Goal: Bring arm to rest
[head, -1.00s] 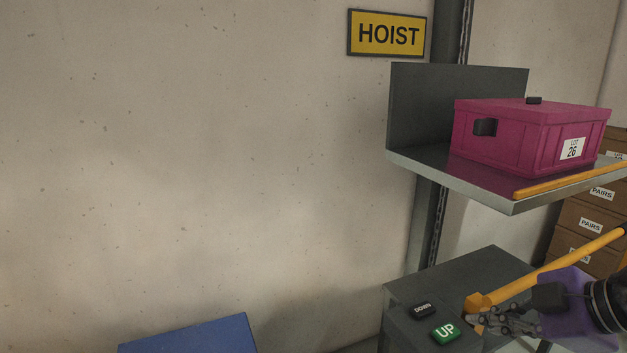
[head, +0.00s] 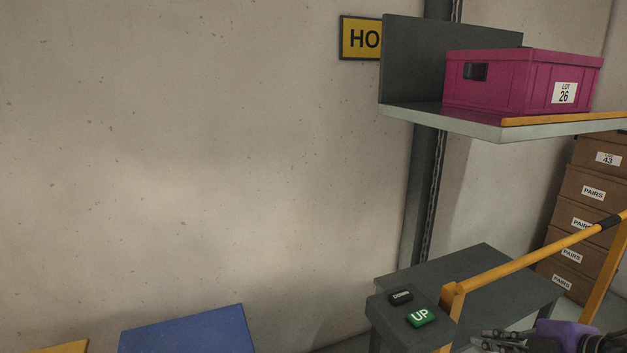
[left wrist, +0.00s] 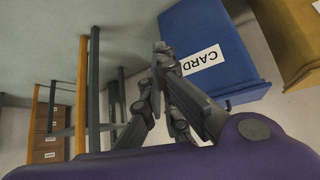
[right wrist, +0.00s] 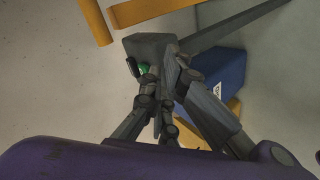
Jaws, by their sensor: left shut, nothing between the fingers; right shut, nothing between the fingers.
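My right gripper (head: 482,341) is shut and empty at the bottom right of the head view, low beside the yellow rail and below the green UP button (head: 421,316). In the right wrist view its closed fingers (right wrist: 168,60) show in front of the grey button post and the floor. My left gripper (left wrist: 158,52) shows only in the left wrist view. It is shut and empty, its fingertips in front of the blue box marked CARD (left wrist: 210,45). The left gripper is out of the head view.
The hoist platform (head: 470,122) is raised and carries a magenta crate (head: 520,80) marked LOT 26. A yellow rail (head: 540,250) runs along the right side by the grey stand (head: 490,270). Brown cartons (head: 590,190) are stacked behind. A black DOWN button (head: 401,297) sits by the UP button.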

